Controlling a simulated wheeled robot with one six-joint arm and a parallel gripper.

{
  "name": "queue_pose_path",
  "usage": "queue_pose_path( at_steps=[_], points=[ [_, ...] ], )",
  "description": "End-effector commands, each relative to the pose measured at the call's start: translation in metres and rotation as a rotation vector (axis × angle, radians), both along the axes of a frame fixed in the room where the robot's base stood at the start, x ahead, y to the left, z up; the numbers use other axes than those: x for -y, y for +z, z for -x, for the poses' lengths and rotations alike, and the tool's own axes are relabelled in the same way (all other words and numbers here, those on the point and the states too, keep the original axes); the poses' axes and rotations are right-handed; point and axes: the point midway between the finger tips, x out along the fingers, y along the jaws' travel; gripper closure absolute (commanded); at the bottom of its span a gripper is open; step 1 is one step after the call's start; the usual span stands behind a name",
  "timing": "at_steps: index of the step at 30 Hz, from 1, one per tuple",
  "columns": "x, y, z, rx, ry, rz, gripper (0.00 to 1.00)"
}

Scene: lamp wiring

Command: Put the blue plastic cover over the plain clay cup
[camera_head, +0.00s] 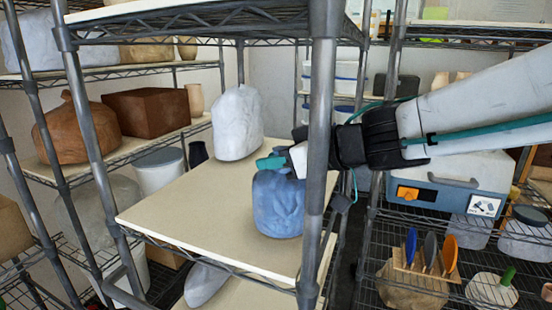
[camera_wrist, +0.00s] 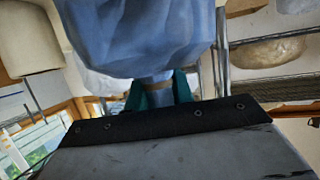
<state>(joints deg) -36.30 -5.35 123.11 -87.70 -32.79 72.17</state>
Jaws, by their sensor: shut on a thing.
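The blue plastic cover (camera_head: 278,208) is a crumpled, rounded bag at the right side of the cream shelf board, partly behind the front post. It hangs from or stands under my gripper (camera_head: 277,162); I cannot tell whether its bottom touches the board. The teal fingers are shut on its gathered top. In the wrist view the cover (camera_wrist: 140,35) fills the upper middle, with its narrow neck between the fingers (camera_wrist: 160,95). No cup shows under or beside the cover; whether one is inside is hidden. Which cup is the plain clay one I cannot tell.
A white plastic-wrapped object (camera_head: 237,122) stands behind on the same board (camera_head: 180,205). The board's left and front are clear. A grey metal post (camera_head: 318,150) rises close to my gripper. A beige cup (camera_head: 195,100) stands on the left rack. A grey-blue case (camera_head: 450,185) is at right.

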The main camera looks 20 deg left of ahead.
Motion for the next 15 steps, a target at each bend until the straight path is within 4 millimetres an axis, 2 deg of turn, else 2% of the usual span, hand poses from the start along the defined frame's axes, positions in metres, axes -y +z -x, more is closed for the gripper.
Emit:
queue_pose_path(
  at_steps=[13, 14, 15],
  points=[
    [0.0000, -0.0079, 0.0001, 0.000, 0.000, 0.000, 1.00],
    [-0.0001, -0.0074, 0.0001, 0.000, 0.000, 0.000, 0.68],
    [-0.0001, -0.0074, 0.0001, 0.000, 0.000, 0.000, 0.57]
  ],
)
